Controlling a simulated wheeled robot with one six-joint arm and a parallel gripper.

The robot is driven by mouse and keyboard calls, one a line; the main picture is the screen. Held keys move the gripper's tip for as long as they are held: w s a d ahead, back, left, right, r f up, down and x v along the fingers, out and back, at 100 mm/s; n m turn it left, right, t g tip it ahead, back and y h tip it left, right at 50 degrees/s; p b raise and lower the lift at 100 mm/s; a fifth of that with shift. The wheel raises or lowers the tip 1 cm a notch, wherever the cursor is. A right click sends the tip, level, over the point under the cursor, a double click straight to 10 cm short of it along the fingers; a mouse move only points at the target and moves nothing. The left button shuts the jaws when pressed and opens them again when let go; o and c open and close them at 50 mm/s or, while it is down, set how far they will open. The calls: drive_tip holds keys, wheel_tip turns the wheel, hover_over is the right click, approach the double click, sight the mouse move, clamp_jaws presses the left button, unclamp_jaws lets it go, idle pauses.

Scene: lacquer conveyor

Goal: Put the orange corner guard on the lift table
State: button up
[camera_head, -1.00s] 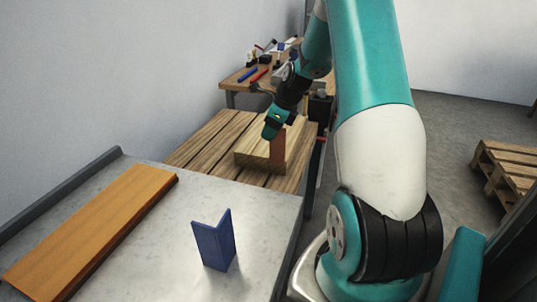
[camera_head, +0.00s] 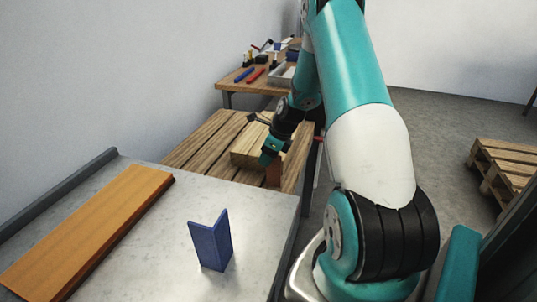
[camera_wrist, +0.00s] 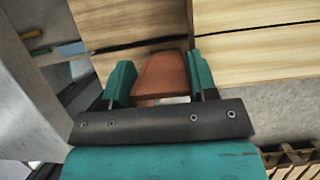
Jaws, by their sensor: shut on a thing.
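The orange corner guard (camera_head: 273,173) is brownish orange and held between the fingers of my gripper (camera_head: 270,158). In the wrist view my gripper (camera_wrist: 160,82) is shut on the guard (camera_wrist: 160,73), with one teal finger on each side. The guard hangs over the near right part of a slatted wooden table (camera_head: 203,145), which seems to be the lift table. I cannot tell whether its lower end touches the slats. My gripper hides part of the guard in the head view.
A pale wooden block (camera_head: 247,150) lies on the slats, close beside the guard. A grey worktop (camera_head: 165,235) in front carries an orange-brown plank (camera_head: 90,230) and a blue corner guard (camera_head: 211,241). A tool bench (camera_head: 240,87) stands behind. A pallet (camera_head: 505,165) lies at right.

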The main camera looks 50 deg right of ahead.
drive_tip(key=o, duration=0.9)
drive_tip(key=shift+r, duration=0.1)
drive_tip(key=v, duration=1.2)
drive_tip(key=a+r+n+g+y, duration=0.1)
drive_tip(key=a+r+n, duration=0.3)
drive_tip(key=a+n, duration=0.55)
drive_tip(key=a+r+n+y, duration=0.1)
drive_tip(key=a+r+n, duration=0.4)
drive_tip(key=a, duration=0.8)
drive_tip(key=s+a+r+n+g, duration=0.1)
drive_tip(key=s+a+n, duration=0.5)
drive_tip(key=n, duration=0.2)
drive_tip(key=s+a+n+g, duration=0.1)
drive_tip(key=s+a+n, duration=0.5)
drive_tip(key=a+n, duration=0.1)
drive_tip(key=s+a+r+n+g, duration=0.1)
drive_tip(key=s+a+n, duration=0.5)
drive_tip(key=n, duration=0.3)
drive_tip(key=shift+s+a+r, duration=0.1)
drive_tip(key=shift+a+r, duration=0.25)
drive_tip(key=shift+a, duration=0.1)
